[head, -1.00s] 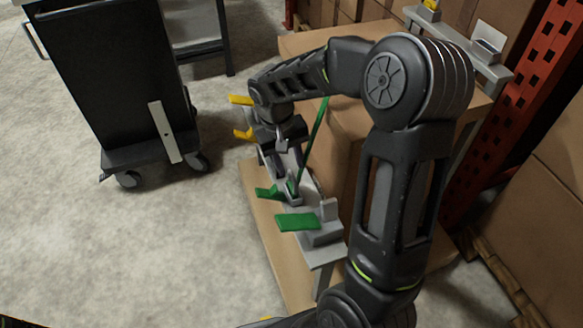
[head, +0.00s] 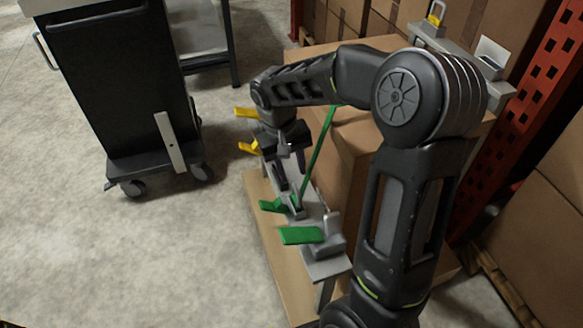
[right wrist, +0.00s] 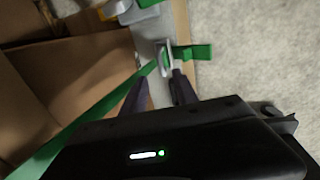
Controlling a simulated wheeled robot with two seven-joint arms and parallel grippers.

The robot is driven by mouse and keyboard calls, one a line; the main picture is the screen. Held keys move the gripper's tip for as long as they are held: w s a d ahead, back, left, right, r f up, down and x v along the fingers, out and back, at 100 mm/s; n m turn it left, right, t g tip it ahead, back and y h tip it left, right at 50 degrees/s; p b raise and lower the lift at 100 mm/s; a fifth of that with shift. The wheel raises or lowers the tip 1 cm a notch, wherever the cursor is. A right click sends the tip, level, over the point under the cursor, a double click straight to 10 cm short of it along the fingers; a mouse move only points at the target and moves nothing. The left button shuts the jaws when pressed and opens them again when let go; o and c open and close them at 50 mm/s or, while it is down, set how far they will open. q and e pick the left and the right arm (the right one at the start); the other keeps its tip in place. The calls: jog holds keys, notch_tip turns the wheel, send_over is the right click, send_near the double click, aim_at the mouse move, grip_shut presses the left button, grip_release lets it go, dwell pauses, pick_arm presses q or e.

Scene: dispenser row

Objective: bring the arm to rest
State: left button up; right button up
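My right gripper (head: 291,182) hangs over the grey dispenser rail (head: 326,267), fingers pointing down. The right wrist view shows its two dark fingers (right wrist: 159,92) apart, with no object clearly held between them. A green strap (head: 318,150) slants down past the fingers to a green-tabbed dispenser (head: 271,206); the strap also shows in the right wrist view (right wrist: 95,118). A nearer dispenser has a wide green paddle (head: 301,235). Yellow tabs (head: 247,113) stick out beyond the gripper. My left gripper is out of view.
A brown carton (head: 345,150) stands close to the right of the rail. A black wheeled cart (head: 115,85) stands at the left. A grey shelf with a yellow-topped item (head: 436,14) and a red rack post (head: 540,85) are at the right. The floor at lower left is clear.

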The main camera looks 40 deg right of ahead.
dwell(0.3)
jog(key=w+a+f+n+t+y, duration=0.1)
jog(key=w+a+f+t+y, duration=0.15)
jog(key=w+a, duration=0.2)
jog(key=a+f+n+t+y, duration=0.2)
jog(key=a+f, duration=0.9)
jog(key=a, duration=0.2)
jog(key=s+a+f+g+y, duration=0.1)
jog(key=s+a+f, duration=0.35)
jog(key=s, duration=0.25)
jog(key=s+a+f+m+g, duration=0.1)
jog(key=s+a+f, duration=0.2)
jog(key=s+f, duration=0.3)
jog(key=s+a+f+g+y, duration=0.1)
jog(key=s+a+f, duration=0.25)
jog(key=s, duration=0.45)
notch_tip(320, 180, up, 23)
jog(key=p, duration=2.3)
jog(key=shift+f, duration=0.2)
